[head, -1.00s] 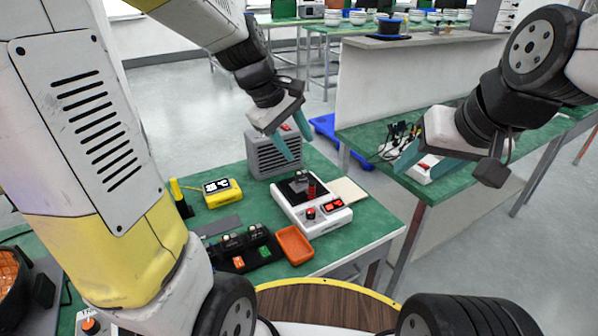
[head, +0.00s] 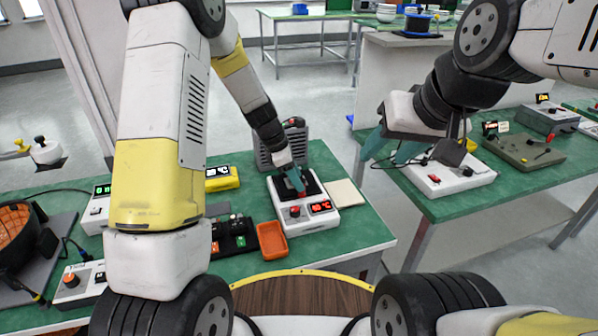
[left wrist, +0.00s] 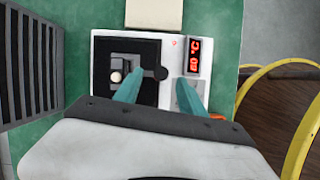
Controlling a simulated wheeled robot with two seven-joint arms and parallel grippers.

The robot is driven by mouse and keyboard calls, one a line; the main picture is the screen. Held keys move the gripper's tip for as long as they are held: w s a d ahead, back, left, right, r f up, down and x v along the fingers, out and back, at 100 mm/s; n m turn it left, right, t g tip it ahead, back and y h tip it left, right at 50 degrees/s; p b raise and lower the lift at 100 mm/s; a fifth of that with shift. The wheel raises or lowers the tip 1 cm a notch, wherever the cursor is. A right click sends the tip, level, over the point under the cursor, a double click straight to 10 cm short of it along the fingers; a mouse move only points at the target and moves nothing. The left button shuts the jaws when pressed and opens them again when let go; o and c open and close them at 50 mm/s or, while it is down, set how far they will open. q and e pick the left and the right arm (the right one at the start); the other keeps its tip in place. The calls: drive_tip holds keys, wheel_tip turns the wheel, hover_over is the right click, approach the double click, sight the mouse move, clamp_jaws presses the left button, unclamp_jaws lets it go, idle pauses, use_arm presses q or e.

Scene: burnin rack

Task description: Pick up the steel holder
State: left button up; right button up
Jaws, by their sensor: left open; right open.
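A white heater unit (head: 320,222) with a black top plate and a red temperature display stands on the green bench; it also shows in the left wrist view (left wrist: 205,50). On its black plate, the left wrist view shows a small grey metal piece (left wrist: 124,62) with a pale round end, likely the steel holder; part of it lies behind a finger. My left gripper (head: 297,180) is open just above the unit. In the left wrist view its fingers (left wrist: 160,84) spread over the plate, with nothing visibly gripped. My right gripper (head: 388,150) is open and empty near the right bench's edge.
A grey vented box (head: 263,150) stands behind the heater. A cream pad (head: 345,194) lies to its right, an orange tray (head: 272,240) to its left. A black rack (head: 232,236) and yellow meter (head: 222,179) stand further left. A white device (head: 455,178) is on the right bench.

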use_arm(q)
drive_tip(key=x, duration=0.3)
drive_tip(key=shift+d+f, duration=0.15)
drive_tip(key=shift+d, duration=0.15)
clamp_jaws()
